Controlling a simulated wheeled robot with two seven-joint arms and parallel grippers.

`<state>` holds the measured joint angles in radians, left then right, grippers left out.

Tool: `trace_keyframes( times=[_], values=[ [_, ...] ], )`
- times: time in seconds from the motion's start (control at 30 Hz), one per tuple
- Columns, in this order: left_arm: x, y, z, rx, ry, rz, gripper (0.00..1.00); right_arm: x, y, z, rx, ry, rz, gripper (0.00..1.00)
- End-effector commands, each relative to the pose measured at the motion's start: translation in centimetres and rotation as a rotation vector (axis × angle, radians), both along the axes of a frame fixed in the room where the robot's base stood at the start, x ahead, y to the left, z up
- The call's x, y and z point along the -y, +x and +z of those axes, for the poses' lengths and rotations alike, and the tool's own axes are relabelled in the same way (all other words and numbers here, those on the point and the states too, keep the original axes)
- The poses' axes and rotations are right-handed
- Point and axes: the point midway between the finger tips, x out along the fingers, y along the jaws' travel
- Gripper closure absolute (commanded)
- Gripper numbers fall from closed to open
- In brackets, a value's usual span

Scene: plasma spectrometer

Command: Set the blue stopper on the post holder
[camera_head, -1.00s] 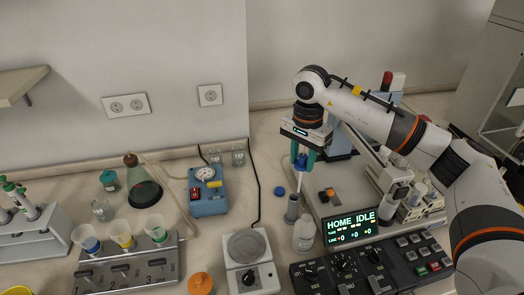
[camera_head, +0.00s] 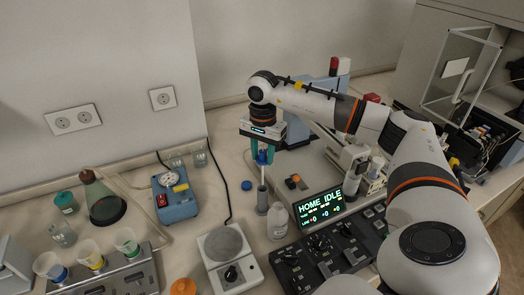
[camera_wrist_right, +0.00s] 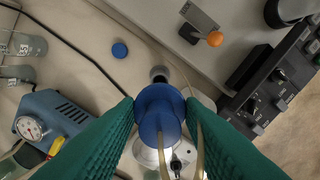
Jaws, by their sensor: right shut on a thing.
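My right gripper (camera_head: 262,152), with green fingers, is shut on the blue stopper (camera_head: 262,158). Thin tan strips show by the stopper there. My left gripper is not in view.
A flat blue cap (camera_head: 246,185) lies left of the holder. A scale (camera_head: 226,250) is in front, a blue gauge box (camera_head: 175,197) to the left, and an instrument with a green display (camera_head: 320,207) to the right.

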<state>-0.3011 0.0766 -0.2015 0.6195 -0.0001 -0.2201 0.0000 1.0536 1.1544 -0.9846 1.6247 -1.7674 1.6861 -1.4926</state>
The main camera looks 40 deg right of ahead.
Motion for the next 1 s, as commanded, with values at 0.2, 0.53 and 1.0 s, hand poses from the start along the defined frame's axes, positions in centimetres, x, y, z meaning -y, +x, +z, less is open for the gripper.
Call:
trace_keyframes(
  times=[0.2,0.53,1.0],
  values=[
    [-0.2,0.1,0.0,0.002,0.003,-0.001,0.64,0.0,0.0,0.0,0.0,0.0,0.0,0.87],
    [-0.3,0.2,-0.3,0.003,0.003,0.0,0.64,0.0,0.0,-0.5,0.0,0.0,0.0,0.87],
    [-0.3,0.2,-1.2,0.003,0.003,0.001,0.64,0.0,0.0,-1.7,0.0,0.0,0.0,0.87]
  ],
)
